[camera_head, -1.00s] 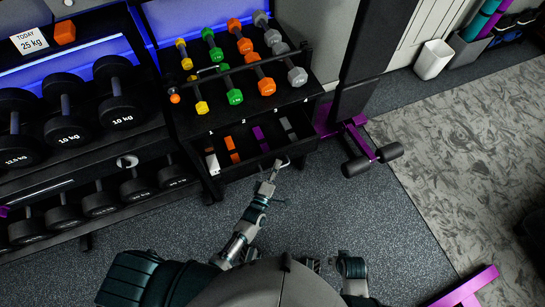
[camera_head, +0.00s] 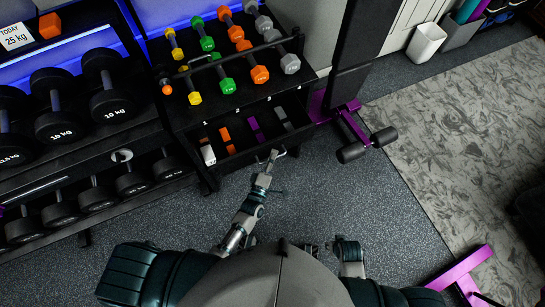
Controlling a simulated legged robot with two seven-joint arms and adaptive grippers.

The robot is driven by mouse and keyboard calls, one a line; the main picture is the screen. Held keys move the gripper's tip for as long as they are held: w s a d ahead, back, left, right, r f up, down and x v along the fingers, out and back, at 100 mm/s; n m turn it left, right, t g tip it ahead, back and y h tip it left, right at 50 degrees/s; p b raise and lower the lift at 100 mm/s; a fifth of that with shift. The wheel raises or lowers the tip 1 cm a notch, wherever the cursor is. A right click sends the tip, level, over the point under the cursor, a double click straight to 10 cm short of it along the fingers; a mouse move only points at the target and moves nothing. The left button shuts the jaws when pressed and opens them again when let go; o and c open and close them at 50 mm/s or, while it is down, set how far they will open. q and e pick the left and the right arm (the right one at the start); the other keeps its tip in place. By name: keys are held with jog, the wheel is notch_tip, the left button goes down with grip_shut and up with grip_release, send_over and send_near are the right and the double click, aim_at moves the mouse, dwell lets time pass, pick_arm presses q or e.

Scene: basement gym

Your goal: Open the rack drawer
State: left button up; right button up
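The rack drawer (camera_head: 240,163) sits under the top shelf of the small dumbbell rack (camera_head: 184,112). It is part way out. Inside it I see a white block (camera_head: 208,155), orange pieces (camera_head: 226,136), purple pieces (camera_head: 256,130) and grey pieces (camera_head: 283,119). My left gripper (camera_head: 270,157) is at the drawer's front edge, right of its middle, seemingly at the handle. The fingers are too small to show whether they are closed on it. My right gripper (camera_head: 318,248) is low, close to my body, over the floor and away from the drawer; its fingers are unclear.
A larger rack of black dumbbells (camera_head: 111,103) stands at the left. A purple-footed bench or machine (camera_head: 352,127) stands just right of the drawer. The speckled floor (camera_head: 300,200) before the drawer is clear.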

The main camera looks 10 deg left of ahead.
pick_arm(q)
jog(key=v, duration=1.2)
jog(key=shift+f, duration=0.2)
jog(key=s+a+f+m+g+p, duration=0.25)
jog(key=f+m+g, duration=0.25)
jog(key=f, duration=0.3)
jog(key=s+a+f+m+g+p, duration=0.1)
jog(key=s+f+m+g, duration=0.35)
jog(key=f, duration=0.35)
jog(key=s+a+f+m+g+y, duration=0.1)
jog(key=s+a+f+m+g, duration=0.2)
jog(key=s, duration=0.3)
jog(key=s+a+f+m+g+y+p, duration=0.1)
jog(key=s+a+f+m+g+y, duration=0.1)
jog(key=s+a+f+m+g, duration=0.2)
jog(key=shift+s+a+g+y, duration=0.3)
jog(key=shift+s+a+g, duration=0.2)
jog(key=shift+s, duration=0.6)
pick_arm(e)
jog(key=s+f, duration=0.4)
jog(key=f, duration=0.7)
jog(key=shift+s+d, duration=0.25)
